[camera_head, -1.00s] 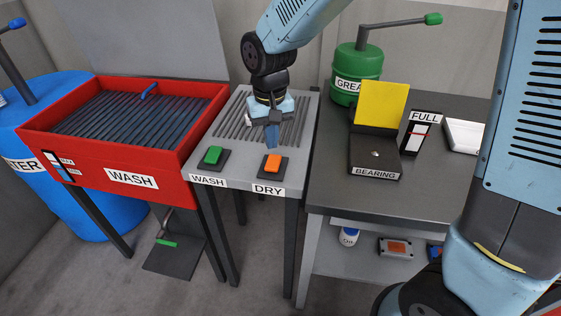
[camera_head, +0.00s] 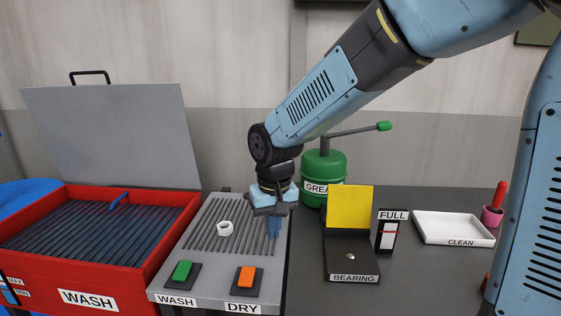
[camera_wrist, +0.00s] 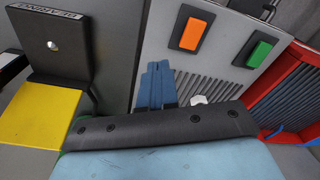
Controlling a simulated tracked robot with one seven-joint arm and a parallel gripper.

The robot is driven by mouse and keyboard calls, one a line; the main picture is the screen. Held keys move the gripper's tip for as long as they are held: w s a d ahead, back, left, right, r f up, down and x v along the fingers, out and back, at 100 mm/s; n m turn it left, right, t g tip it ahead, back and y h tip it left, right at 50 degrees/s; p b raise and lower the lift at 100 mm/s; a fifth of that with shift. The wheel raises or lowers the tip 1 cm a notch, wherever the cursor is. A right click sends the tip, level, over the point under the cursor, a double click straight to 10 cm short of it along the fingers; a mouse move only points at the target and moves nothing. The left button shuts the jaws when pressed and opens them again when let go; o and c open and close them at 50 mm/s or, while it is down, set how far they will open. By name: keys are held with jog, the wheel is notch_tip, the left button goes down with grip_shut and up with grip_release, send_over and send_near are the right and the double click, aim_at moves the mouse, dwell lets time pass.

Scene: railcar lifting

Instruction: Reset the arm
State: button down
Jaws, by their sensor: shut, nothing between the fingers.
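My gripper (camera_head: 273,226) is shut and empty. It points down over the right part of the grey slatted drying table, above the slats and behind the orange DRY button (camera_head: 247,278). Its blue fingers also show together in the wrist view (camera_wrist: 157,85). My blue arm reaches in from the upper right. A small white ring (camera_head: 225,228) lies on the slats to the left of the gripper, apart from it. Part of a white piece (camera_wrist: 199,99) shows beside the fingers in the wrist view.
The red WASH basin (camera_head: 75,298) with its raised grey lid (camera_head: 110,135) stands at left. The green WASH button (camera_head: 182,271) is at the table's front. At right are the green grease drum (camera_head: 322,168), the BEARING stand (camera_head: 350,262), a FULL gauge (camera_head: 388,235) and the white CLEAN tray (camera_head: 453,243).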

jog(key=s+d+r+m+t, duration=0.15)
jog(key=d+r, duration=0.25)
jog(key=d, duration=0.4)
jog(key=s+d+r+m+t, duration=0.1)
jog(key=s+d+r, duration=0.1)
jog(key=d+r, duration=0.4)
jog(key=s+d+r+m+t, duration=0.1)
jog(key=s+d+r+t, duration=0.1)
jog(key=s+d, duration=0.6)
jog(key=d, duration=0.3)
jog(key=shift+s+d+m, duration=0.3)
jog(key=shift+m, duration=0.05)
